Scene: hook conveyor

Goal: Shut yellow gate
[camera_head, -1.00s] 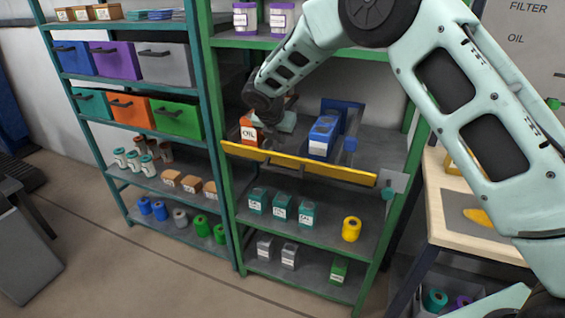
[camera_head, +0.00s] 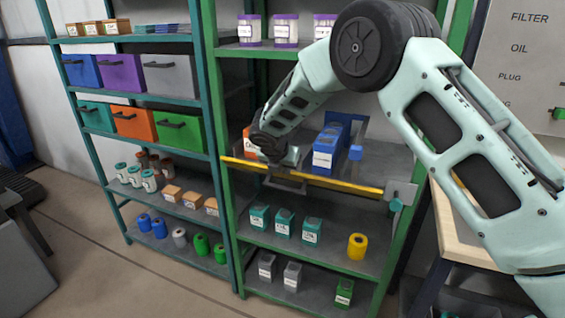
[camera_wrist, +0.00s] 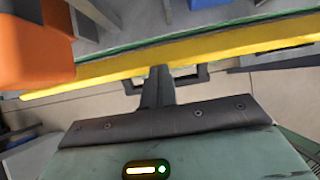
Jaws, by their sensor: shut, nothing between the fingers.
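The yellow gate (camera_head: 340,184) is a long bar across the front of the green rack's middle shelf. Its right end lies close to a grey latch plate with a teal knob (camera_head: 398,197); I cannot tell if it is latched. In the wrist view the yellow bar (camera_wrist: 215,46) runs across the top, with a dark handle loop (camera_wrist: 192,79) on its near side. My gripper (camera_head: 284,168) is at the bar, left of its middle. Its shut, empty fingers (camera_wrist: 157,82) reach to the handle and overlap it in view; contact is unclear.
Behind the bar stand an orange oil box (camera_head: 249,143) and a blue box (camera_head: 326,150). Teal boxes (camera_head: 284,223) and a yellow roll (camera_head: 357,246) stand on the shelf below. A wooden-topped table (camera_head: 452,230) is at right. The floor at left front is open.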

